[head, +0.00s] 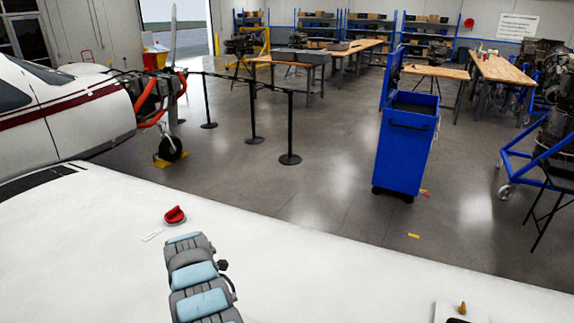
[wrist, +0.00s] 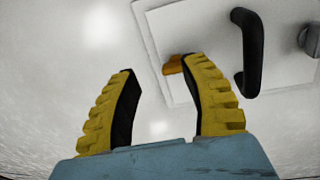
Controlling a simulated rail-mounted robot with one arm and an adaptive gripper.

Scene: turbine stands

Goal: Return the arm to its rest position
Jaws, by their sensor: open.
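My gripper (wrist: 158,68) shows in the wrist view with two yellow, black-padded fingers spread apart. Nothing is held between them. An orange piece (wrist: 173,65) on a white panel (wrist: 170,22) is just beside the right fingertip; I cannot tell if they touch. A black handle (wrist: 243,50) stands on the panel to the right. In the head view, my blue and grey arm (head: 200,285) reaches over the white wing surface at the bottom. I cannot make out the gripper fingers there.
A red cap (head: 174,215) sits on the white wing (head: 300,260) near my arm. A yellow knob (head: 462,307) on a pale plate is at lower right. A blue cart (head: 405,145) and black barrier posts (head: 290,125) stand on the floor beyond, with clear floor between them.

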